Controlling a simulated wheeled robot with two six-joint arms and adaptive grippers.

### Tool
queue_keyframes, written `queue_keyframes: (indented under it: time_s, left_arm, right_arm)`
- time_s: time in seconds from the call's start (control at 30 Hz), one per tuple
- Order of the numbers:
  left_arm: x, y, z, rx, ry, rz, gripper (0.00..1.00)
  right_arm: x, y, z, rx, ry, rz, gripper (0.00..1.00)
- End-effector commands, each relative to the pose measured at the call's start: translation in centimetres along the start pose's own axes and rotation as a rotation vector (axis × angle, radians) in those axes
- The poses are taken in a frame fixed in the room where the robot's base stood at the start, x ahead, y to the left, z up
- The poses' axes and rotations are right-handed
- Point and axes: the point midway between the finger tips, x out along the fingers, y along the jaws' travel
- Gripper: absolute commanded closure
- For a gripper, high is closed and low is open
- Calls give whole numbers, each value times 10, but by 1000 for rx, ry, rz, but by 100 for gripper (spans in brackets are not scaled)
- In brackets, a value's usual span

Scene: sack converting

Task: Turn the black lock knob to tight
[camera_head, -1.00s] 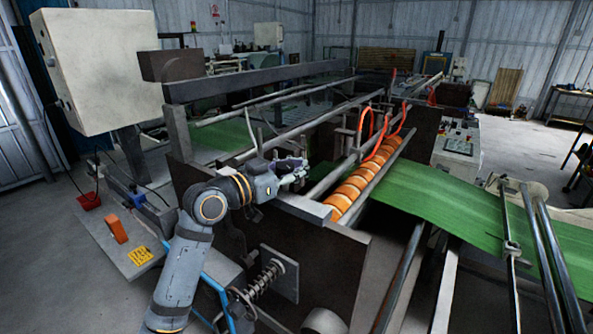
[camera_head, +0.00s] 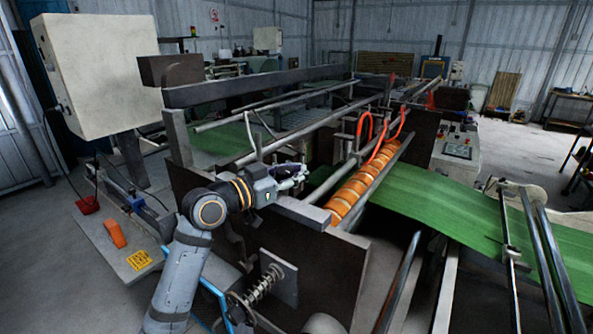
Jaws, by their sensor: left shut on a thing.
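My left gripper (camera_head: 292,172) reaches in from the left over the near side of the converting machine, close to the end of its long metal bars. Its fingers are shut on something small. I take this to be the black lock knob, but the fingers hide it and I cannot make out its shape or its setting. My left arm (camera_head: 182,262) comes up from the lower left of the view. My right gripper is not in view.
The dark machine frame (camera_head: 318,262) stands below the gripper. An orange-banded roller (camera_head: 352,188) and green sheet (camera_head: 440,200) lie to the right. A grey control box (camera_head: 98,72) stands at upper left. A coil spring (camera_head: 262,285) sits low in front.

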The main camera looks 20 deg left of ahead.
Motion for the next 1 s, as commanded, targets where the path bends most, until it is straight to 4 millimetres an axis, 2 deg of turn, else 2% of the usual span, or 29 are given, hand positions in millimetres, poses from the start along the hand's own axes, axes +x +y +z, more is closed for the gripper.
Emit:
queue_keyframes:
  time_s: [0.1, 0.13, 0.23, 0.67, 0.77, 1.0]
  left_arm:
    - [0, 0, 2, -2, -3, 0, 100]
    - [0, 0, 2, -2, -3, 0, 69]
    - [0, 0, 1, -2, -2, 0, 55]
    - [-1, 0, 0, 1, 0, -1, 54]
    - [-8, -2, 1, 5, -2, -3, 54]
    - [-42, -2, 2, 10, -7, -5, 54]
  right_arm:
    - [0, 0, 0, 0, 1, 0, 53]
    - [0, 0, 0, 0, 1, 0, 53]
    - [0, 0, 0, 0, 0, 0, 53]
    - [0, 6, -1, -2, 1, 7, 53]
    - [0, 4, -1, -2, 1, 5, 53]
    - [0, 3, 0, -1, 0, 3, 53]
